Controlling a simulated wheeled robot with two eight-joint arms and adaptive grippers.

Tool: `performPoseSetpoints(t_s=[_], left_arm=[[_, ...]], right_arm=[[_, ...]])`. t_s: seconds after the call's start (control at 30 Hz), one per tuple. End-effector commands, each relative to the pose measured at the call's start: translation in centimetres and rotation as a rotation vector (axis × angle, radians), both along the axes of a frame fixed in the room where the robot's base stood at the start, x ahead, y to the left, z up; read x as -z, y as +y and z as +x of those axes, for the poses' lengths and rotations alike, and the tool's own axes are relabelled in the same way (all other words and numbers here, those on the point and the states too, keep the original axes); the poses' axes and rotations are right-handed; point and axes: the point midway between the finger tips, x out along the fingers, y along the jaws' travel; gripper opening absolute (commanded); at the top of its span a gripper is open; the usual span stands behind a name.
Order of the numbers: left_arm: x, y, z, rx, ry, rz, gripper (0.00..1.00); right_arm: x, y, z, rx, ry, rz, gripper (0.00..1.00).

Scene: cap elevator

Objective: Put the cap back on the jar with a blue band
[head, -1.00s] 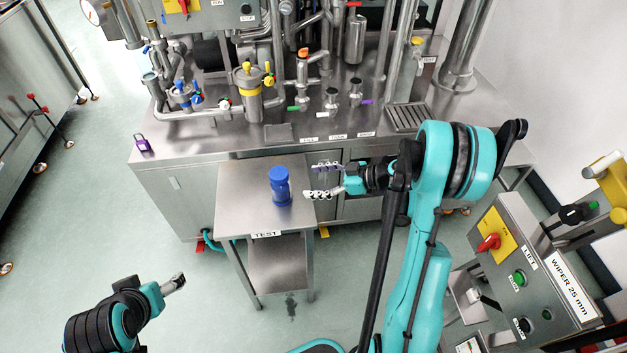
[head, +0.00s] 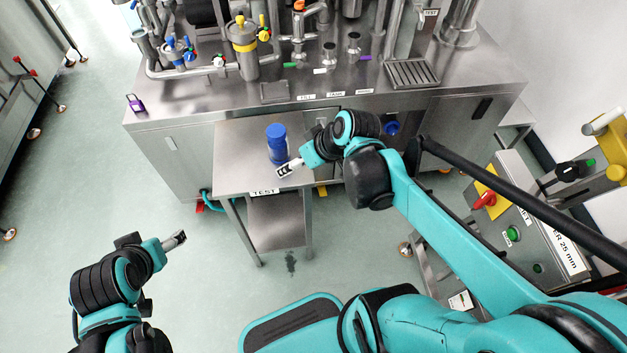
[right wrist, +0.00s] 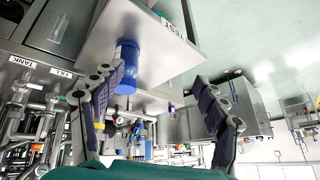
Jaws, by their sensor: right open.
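A blue jar (head: 277,150) stands upright on the small steel table (head: 235,160) marked TEST, with a blue top (head: 276,131). I cannot tell whether that top is a separate cap. My right gripper (head: 289,168) is beside the jar, on its right and toward the front. The right wrist view, which looks upside down, shows the jar (right wrist: 128,66) near the left finger of my open, empty right gripper (right wrist: 160,78). My left gripper (head: 175,240) is over the floor at the lower left, far from the table; its jaw state is unclear.
A steel bench (head: 190,110) with pipes and valves stands behind the table. A round blue piece (head: 391,128) shows at the bench front, right of my right forearm. A control panel (head: 505,220) with a red knob is at the right. Floor at the left is open.

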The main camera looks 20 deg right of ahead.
Motion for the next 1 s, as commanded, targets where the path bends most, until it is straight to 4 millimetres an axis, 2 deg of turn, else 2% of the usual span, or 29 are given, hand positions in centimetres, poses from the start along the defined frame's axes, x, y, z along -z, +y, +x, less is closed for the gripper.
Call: performPoseSetpoints(t_s=[0.03, 0.2, 0.4, 0.6, 1.0], left_arm=[[0.0, 0.0, 0.0, 0.0, 0.0, 0.0, 0.75], [0.0, 0.0, 0.0, 0.0, 0.0, 0.0, 0.75], [0.0, 0.0, 0.0, 0.0, 0.0, 0.0, 0.75], [0.0, 0.0, 0.0, 0.0, 0.0, 0.0, 0.75], [0.0, 0.0, 0.0, 0.0, 0.0, 0.0, 0.75]], right_arm=[[-0.3, 0.4, -1.4, 0.032, 0.003, -0.024, 0.73], [-1.0, 0.3, -4.7, 0.153, -0.012, -0.089, 0.73], [-1.4, -0.2, -7.0, 0.246, -0.056, -0.13, 0.73], [-1.6, -0.4, -7.7, 0.28, -0.078, -0.14, 0.73], [-1.6, -0.4, -7.7, 0.282, -0.078, -0.139, 0.73]])
